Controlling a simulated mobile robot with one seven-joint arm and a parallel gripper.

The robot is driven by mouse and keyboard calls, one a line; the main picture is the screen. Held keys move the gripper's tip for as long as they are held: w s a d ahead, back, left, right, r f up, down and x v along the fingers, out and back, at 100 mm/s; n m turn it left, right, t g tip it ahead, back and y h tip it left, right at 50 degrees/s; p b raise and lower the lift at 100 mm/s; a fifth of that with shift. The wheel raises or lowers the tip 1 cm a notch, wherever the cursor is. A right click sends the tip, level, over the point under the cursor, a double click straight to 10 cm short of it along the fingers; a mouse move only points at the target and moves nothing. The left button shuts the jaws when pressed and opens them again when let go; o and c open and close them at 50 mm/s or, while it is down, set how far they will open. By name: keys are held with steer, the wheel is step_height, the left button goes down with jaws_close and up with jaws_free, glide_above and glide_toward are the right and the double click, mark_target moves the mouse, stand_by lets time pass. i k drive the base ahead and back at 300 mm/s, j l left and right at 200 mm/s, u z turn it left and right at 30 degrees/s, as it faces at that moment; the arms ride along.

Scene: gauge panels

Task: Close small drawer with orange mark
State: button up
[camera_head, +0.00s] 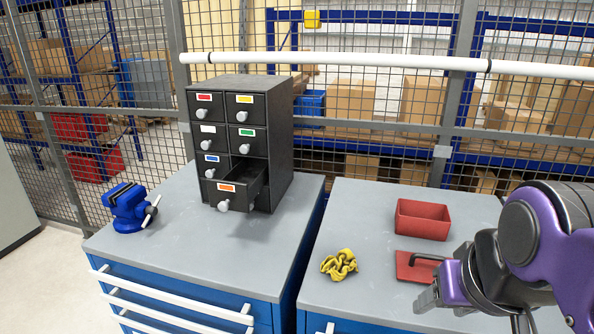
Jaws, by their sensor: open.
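A small dark cabinet (280,145) stands on the left blue-sided workbench. Its drawer with the orange mark (242,191), in the bottom row of the right column, is pulled well out and its inside shows. Its round pale knob (223,206) hangs at the front. The other drawers, marked red, yellow, white, green and blue, are shut. My gripper (432,298) is open and empty at the lower right, over the right workbench, well apart from the cabinet. Its fingers are partly hidden by its own body.
A blue vise (126,207) stands left of the cabinet. The right workbench holds a yellow chain-like heap (339,265), a red bin (423,220) and a red flat item (412,266) with a dark handle. A wire-mesh fence stands behind. The bench top before the drawer is clear.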

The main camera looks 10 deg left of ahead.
mark_target(238, 189)
steer(key=k+j+u, duration=0.2)
steer(key=u, duration=0.2)
steer(key=k+j+u, duration=0.1)
steer(key=j+u, duration=0.3)
